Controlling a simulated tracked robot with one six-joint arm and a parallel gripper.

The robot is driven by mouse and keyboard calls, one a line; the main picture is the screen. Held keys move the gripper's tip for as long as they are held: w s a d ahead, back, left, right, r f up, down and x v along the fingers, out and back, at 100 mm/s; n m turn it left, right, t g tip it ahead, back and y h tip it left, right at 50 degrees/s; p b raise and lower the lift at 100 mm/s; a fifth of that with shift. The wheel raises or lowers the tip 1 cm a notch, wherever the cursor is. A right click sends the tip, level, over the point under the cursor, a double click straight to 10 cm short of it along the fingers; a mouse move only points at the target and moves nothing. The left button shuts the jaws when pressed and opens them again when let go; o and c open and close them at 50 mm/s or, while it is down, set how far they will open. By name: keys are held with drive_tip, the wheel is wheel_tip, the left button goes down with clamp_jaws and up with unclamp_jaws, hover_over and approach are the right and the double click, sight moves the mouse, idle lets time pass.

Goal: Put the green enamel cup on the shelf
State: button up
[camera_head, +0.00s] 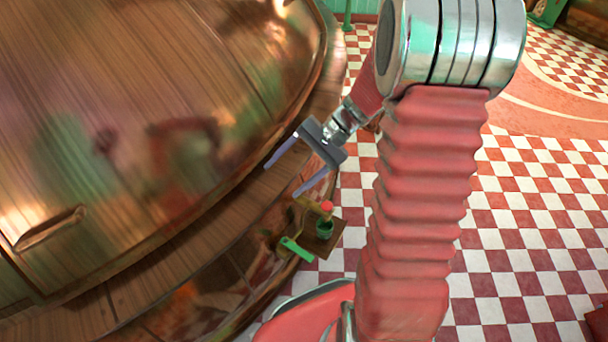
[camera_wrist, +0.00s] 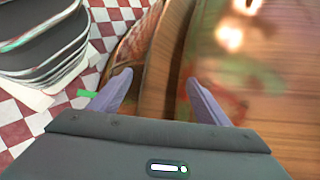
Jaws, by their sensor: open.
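A small dark green cup-like thing (camera_head: 324,229) stands on a little wooden shelf (camera_head: 327,245) at the side of the copper kettle, in the head view. A red knob shows right above it. I cannot tell for sure that it is the enamel cup. My gripper (camera_head: 283,180) is open and empty, above and to the left of this shelf, over the kettle's wooden rim. In the wrist view the two fingers of my gripper (camera_wrist: 160,88) are spread apart with nothing between them. The cup is not identifiable in the wrist view.
The big copper kettle (camera_head: 180,100) fills the left, with a wooden ledge (camera_head: 225,215) around it. A bright green flat piece (camera_head: 297,249) juts out beside the little shelf; a green piece (camera_wrist: 87,93) shows in the wrist view. The checkered floor (camera_head: 520,215) at right is largely clear.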

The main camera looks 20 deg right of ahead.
drive_tip(key=s+a+r+n+t+h, duration=0.2)
drive_tip(key=s+r+n+t+h, duration=0.3)
drive_tip(key=s+r+n+h, duration=0.4)
drive_tip(key=s+r, duration=0.6)
drive_tip(key=r, duration=0.2)
drive_tip(key=shift+a+r+n+h, duration=0.15)
drive_tip(key=shift+r+n+h, duration=0.05)
drive_tip(key=shift+n+h, duration=0.1)
drive_tip(key=shift+c, duration=0.6)
idle(0.7)
